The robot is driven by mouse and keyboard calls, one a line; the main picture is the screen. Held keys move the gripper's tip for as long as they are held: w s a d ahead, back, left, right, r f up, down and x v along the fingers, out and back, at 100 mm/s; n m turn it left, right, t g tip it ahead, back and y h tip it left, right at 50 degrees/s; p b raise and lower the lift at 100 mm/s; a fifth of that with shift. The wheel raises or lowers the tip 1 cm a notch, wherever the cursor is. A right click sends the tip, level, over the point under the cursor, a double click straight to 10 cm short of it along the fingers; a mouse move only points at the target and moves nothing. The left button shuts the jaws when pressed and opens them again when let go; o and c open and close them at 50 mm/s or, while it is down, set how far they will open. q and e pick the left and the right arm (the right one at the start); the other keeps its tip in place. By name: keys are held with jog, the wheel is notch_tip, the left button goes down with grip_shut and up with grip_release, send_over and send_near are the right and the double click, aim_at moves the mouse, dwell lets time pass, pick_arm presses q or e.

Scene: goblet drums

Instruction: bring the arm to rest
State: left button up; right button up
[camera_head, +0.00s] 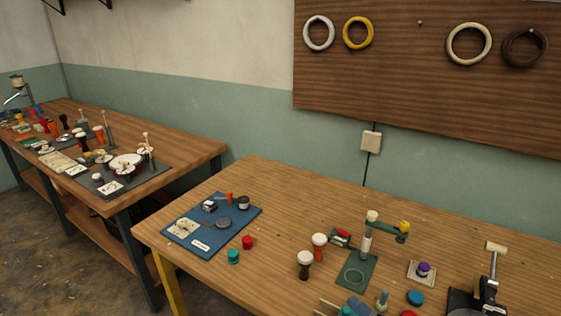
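Neither of my arms nor grippers shows in the head view. Two small goblet drums stand upright near the middle of the right table (270,205). One is an orange-red drum with a pale top (319,247). The other is a dark brown drum with a pale top (305,264), in front of it and slightly left.
A green stand (365,240) rises right of the drums. A blue mat (212,224) with small items lies at left. A black device with a pale-headed lever (492,268) stands at right. A cluttered second table (140,187) is further left. Rings hang on a wall board (400,80).

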jog(key=s+d+f+m+g+h+b, duration=0.25)
jog(key=s+f+m+h, duration=0.4)
jog(key=f+m, duration=0.35)
jog(key=s+d+f+m+g+h+b, duration=0.1)
jog(key=s+d+f+m+g+h, duration=0.15)
jog(key=s+f+m+h, duration=0.5)
pick_arm(q)
notch_tip(320, 180, up, 11)
jog(key=a+p, duration=0.1)
jog(key=p, duration=1.5)
jog(key=shift+s+p, duration=0.15)
jog(key=shift+p, duration=0.15)
pick_arm(e)
notch_tip(320, 180, up, 10)
jog(key=s+d+t+y, duration=0.1)
jog(key=y, duration=0.1)
jog(key=shift+s+r, duration=0.15)
jog(key=shift+s, duration=0.2)
jog(key=shift+d, duration=0.1)
